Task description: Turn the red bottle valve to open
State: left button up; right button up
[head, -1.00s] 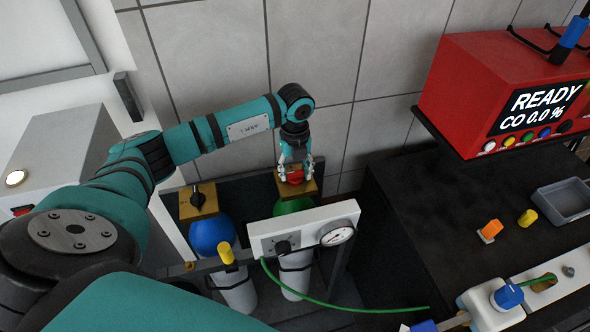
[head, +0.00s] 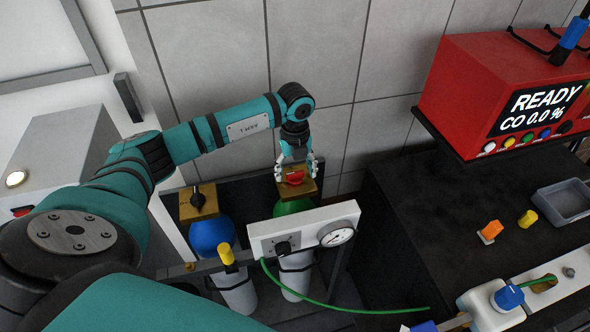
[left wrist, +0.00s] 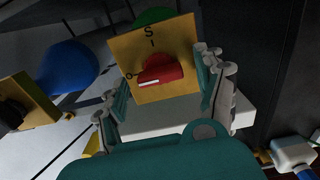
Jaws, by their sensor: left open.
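The red bottle valve (head: 295,177) is a red knob on a brass-coloured plate (head: 309,188) above the green-topped bottle (head: 291,206). The white line lies toward the "O" side. My left gripper (head: 295,172) is open, with its fingers on both sides of the knob. In the left wrist view its fingers (left wrist: 162,92) stand apart from the knob. My right gripper is not in view.
A blue-topped bottle (head: 211,234) with a black valve (head: 198,199) stands to the left. A white panel (head: 262,235) with a gauge (head: 336,233) is in front. A green hose (head: 345,295) runs right. The red analyser (head: 470,90) stands over the dark bench (head: 430,220).

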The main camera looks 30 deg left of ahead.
aim_at(295, 172)
pick_arm(q)
notch_tip(295, 172, up, 12)
dwell(0.4)
jog(key=shift+f, duration=0.15)
